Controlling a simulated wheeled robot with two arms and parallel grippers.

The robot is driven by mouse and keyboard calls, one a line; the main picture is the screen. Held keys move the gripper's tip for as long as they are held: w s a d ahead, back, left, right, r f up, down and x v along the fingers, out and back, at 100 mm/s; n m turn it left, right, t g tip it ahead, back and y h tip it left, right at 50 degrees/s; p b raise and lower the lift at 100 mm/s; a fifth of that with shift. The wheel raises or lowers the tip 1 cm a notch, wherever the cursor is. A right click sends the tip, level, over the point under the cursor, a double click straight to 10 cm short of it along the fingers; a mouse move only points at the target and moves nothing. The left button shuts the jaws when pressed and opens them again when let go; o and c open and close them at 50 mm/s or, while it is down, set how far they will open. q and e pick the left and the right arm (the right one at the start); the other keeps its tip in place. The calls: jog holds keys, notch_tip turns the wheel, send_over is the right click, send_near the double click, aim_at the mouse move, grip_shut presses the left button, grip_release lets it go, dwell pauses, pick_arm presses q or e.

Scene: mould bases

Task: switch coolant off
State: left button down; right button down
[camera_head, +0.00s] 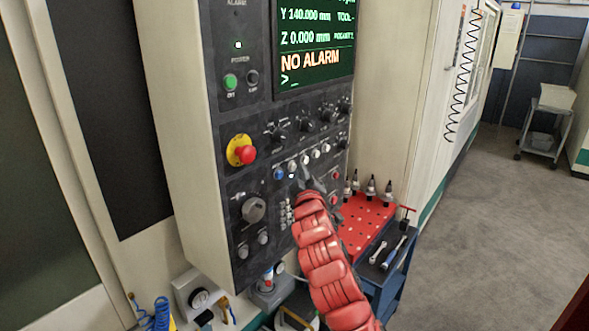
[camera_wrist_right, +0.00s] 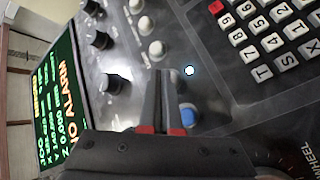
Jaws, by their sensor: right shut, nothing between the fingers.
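A row of push buttons runs across the dark control panel (camera_head: 232,190): a blue button (camera_head: 279,173) at the left, then several white buttons (camera_head: 304,160). Their labels are too small to read, so I cannot tell which is coolant. My right gripper (camera_head: 305,175) is shut and empty, in front of the panel just below this row. In the right wrist view its closed fingers (camera_wrist_right: 161,78) lie between the blue button (camera_wrist_right: 188,115) and a white button (camera_wrist_right: 156,48). A small lit lamp (camera_wrist_right: 189,70) glows beside the fingertips. Contact is unclear. My left gripper is out of view.
A red emergency stop (camera_head: 242,151) and a grey dial (camera_head: 253,210) stick out left of my arm. The screen (camera_head: 314,40) reads NO ALARM. A red-topped tool cart (camera_head: 366,228) with tool holders stands at right. The floor (camera_head: 480,220) beyond is clear.

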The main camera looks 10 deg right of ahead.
jog(key=shift+w+a, duration=0.25)
jog(key=shift+w, duration=0.1)
dwell(0.5)
jog(key=shift+s+d, duration=0.1)
jog(key=shift+s+d+f, duration=0.1)
jog(key=shift+s+d, duration=0.35)
jog(key=shift+s, duration=0.1)
jog(key=shift+s, duration=0.1)
jog(key=s+d, duration=0.1)
jog(key=s, duration=0.1)
jog(key=s+d, duration=0.1)
jog(key=d, duration=0.1)
jog(key=shift+s+p, duration=0.35)
jog(key=shift+p, duration=0.05)
dwell(0.6)
